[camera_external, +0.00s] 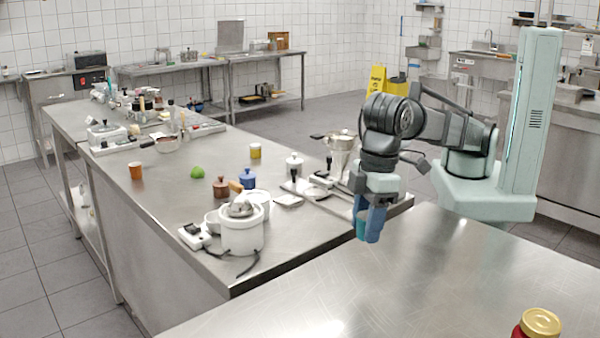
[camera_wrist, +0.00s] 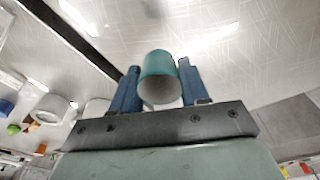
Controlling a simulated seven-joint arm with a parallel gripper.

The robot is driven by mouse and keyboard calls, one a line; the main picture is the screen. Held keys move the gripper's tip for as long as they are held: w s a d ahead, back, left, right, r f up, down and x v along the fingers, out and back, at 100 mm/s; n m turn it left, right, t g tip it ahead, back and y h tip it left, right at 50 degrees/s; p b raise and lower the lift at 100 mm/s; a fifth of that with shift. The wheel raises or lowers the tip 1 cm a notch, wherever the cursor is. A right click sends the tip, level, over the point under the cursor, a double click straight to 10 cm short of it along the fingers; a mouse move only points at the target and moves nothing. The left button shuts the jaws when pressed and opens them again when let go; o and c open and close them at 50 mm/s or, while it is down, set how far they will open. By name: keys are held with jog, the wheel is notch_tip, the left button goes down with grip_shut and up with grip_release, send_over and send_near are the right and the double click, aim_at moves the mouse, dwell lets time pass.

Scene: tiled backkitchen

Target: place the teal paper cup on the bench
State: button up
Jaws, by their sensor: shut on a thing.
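My gripper (camera_external: 369,228) points downward with its blue fingers shut on the teal paper cup (camera_external: 361,224). In the wrist view the cup (camera_wrist: 158,75) sits between the two fingers, its open end facing the camera. In the external view a finger hides much of the cup. The steel bench (camera_external: 420,285) in the foreground lies below and in front of the cup, which appears above its back left part. I cannot tell the exact height of the cup over the surface.
A red jar with a gold lid (camera_external: 540,322) stands at the bench's front right; the rest of its top looks bare. A dark gap separates it from a cluttered steel counter (camera_external: 150,215) on the left, with a white rice cooker (camera_external: 242,235) near its edge.

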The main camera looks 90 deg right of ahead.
notch_tip(320, 180, up, 5)
jog(key=shift+a+f, duration=0.1)
jog(key=shift+w+d+r, duration=0.3)
jog(key=shift+w+d, duration=0.1)
jog(key=shift+d, duration=0.1)
jog(key=w+d+m, duration=0.2)
jog(key=w+d, duration=0.8)
jog(key=d, duration=0.1)
jog(key=m+h, duration=0.1)
jog(key=m, duration=0.5)
send_over(271, 178)
notch_tip(271, 178, down, 4)
jog(key=shift+s+a+f, duration=0.1)
jog(key=shift+a+f, duration=0.05)
jog(key=shift+f, duration=2.65)
jog(key=shift+s+a+f, duration=0.1)
jog(key=shift+f, duration=2.7)
jog(key=shift+f, duration=0.1)
